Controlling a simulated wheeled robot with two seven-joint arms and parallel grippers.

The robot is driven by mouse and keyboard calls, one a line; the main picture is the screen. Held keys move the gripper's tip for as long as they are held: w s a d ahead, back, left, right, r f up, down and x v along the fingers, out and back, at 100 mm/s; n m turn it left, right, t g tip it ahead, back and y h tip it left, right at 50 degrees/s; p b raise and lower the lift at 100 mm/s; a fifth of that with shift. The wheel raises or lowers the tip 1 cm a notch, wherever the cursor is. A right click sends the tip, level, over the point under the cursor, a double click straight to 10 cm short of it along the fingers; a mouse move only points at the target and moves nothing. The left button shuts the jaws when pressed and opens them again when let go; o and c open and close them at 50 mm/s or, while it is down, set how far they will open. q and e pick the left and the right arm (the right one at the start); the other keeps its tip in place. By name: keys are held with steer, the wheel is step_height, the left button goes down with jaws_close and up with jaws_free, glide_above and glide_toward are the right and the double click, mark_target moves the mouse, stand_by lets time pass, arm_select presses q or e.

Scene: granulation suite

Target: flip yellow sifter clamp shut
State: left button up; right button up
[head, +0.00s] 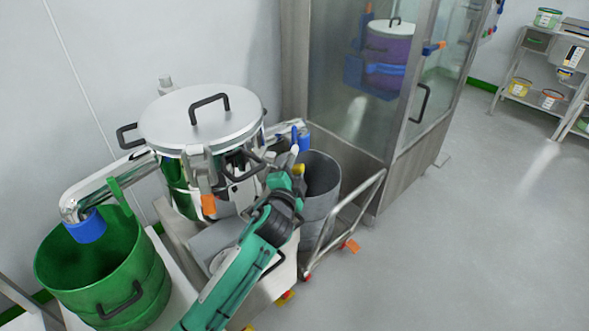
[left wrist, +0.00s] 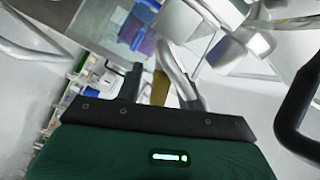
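The sifter (head: 200,125) is a steel drum with a flat lid and black handles. A small yellow part (head: 299,169), which looks like the yellow clamp's lever, shows at the sifter's right side, by the blue-tipped outlet. My left gripper (head: 289,172) is right beside it, partly hiding it. In the left wrist view the yellow clamp (left wrist: 160,88) shows as an upright strip between the fingers, with gaps visible beside it. The gripper looks open around it; contact cannot be made out. The clamp's hinge is hidden. My right gripper is not in view.
A green drum (head: 125,285) stands at left under a blue-ended pipe (head: 85,226). A grey bin (head: 320,195) and trolley rail (head: 350,215) stand close right of my gripper. A glass cabinet is behind; floor at right is clear.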

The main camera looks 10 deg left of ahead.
arm_select(q)
jaws_close()
